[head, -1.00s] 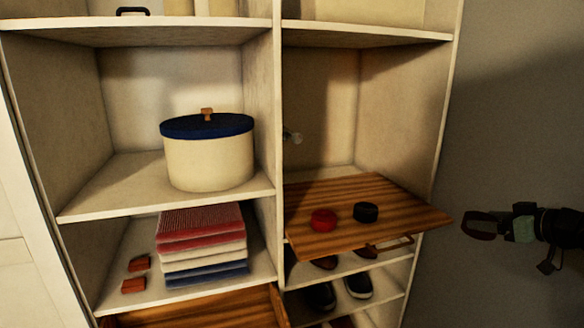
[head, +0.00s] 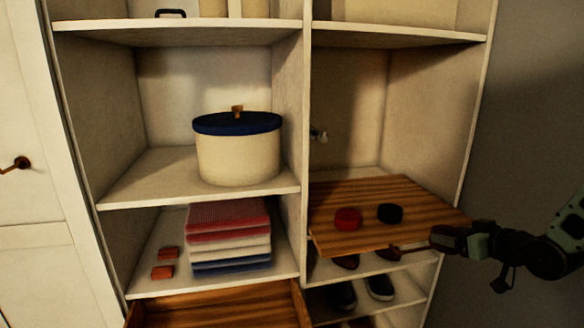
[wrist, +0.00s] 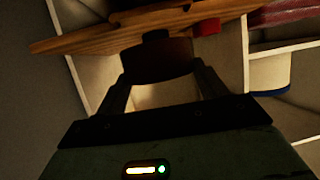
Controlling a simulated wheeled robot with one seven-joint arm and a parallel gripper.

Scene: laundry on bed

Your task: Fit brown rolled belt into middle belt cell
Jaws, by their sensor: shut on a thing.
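My gripper (head: 462,240) is shut on the brown rolled belt (wrist: 157,62), which looks dark brown between the two fingers in the wrist view. In the head view, the belt (head: 441,236) is at the right front edge of the striped wooden tray (head: 345,240). I cannot tell whether it touches the tray. A red roll (head: 347,219) and a black roll (head: 390,213) sit on the tray, the red one left of the black one. No cell dividers can be made out, so I cannot pick out the middle belt cell.
The tray juts from the right bay of a cream wardrobe. Shoes (head: 342,296) stand on shelves below it. In the left bay are a blue-lidded round box (head: 238,155), folded towels (head: 229,238) and an open wooden drawer (head: 222,308). A grey wall is at right.

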